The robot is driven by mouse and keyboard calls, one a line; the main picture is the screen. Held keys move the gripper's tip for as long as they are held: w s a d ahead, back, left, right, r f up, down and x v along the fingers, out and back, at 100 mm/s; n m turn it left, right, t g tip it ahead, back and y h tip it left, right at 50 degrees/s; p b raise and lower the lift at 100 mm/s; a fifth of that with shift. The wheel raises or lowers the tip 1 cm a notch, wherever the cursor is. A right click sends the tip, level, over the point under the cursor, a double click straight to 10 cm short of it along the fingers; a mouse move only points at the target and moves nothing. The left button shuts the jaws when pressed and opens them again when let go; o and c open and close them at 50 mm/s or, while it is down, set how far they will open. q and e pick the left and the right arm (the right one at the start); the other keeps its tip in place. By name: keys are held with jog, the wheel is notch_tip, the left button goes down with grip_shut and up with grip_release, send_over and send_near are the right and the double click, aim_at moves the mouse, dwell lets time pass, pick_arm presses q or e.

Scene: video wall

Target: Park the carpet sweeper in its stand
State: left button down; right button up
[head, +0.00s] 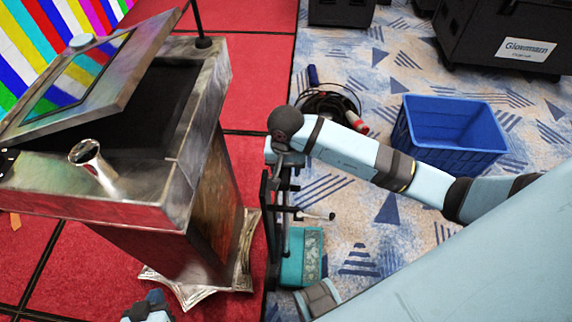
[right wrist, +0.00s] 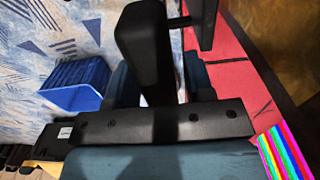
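The carpet sweeper has a teal head (head: 313,258) low beside the red floor's edge in the head view. Its thin upright handle rises to my right gripper (head: 285,158). In the right wrist view a black grip (right wrist: 145,50) lies between the two teal fingers of this gripper (right wrist: 160,82), which appear closed around it. A black upright frame (head: 266,215), seemingly the stand, is close beside the handle on its left. The sweeper's underside and its exact contact with the stand are hidden. My left gripper (head: 150,308) shows only partly at the bottom edge; its fingers are unclear.
A metal lectern (head: 190,170) stands close on the left, with a silver cup-like object (head: 88,155) on it. A blue crate (head: 450,135) and coiled cables (head: 330,103) are on the patterned carpet to the right. Black cases (head: 505,35) stand at the back.

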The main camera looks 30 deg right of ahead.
jog(key=shift+o, duration=0.2)
notch_tip(320, 180, up, 12)
jog(key=shift+r, duration=0.15)
dwell(0.4)
jog(key=shift+s, duration=0.1)
dwell(0.4)
